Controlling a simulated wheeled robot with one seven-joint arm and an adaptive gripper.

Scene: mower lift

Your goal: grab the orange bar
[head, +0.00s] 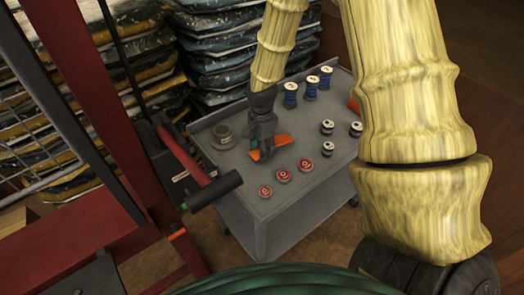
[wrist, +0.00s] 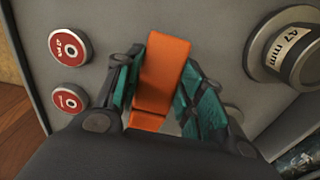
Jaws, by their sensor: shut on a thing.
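The orange bar (head: 284,140) is at the middle of the grey cart top, between the red discs and the grey tin. My gripper (head: 260,150) reaches down over it from the back, its fingers around the bar. In the wrist view the orange bar (wrist: 166,62) runs between the teal finger pads of my gripper (wrist: 160,80), one on each side. The gripper is shut on the bar. The fingers hide part of the bar, and I cannot tell whether it is touching the cart top.
On the cart (head: 232,172), red discs (head: 284,175) stand in front, blue spools (head: 310,88) and small dark-sided pieces (head: 327,127) right, and a grey tin (head: 223,136) left. Another orange piece (head: 352,105) is partly hidden by my arm. A red frame (head: 105,110) stands left; stacked bags (head: 225,50) behind.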

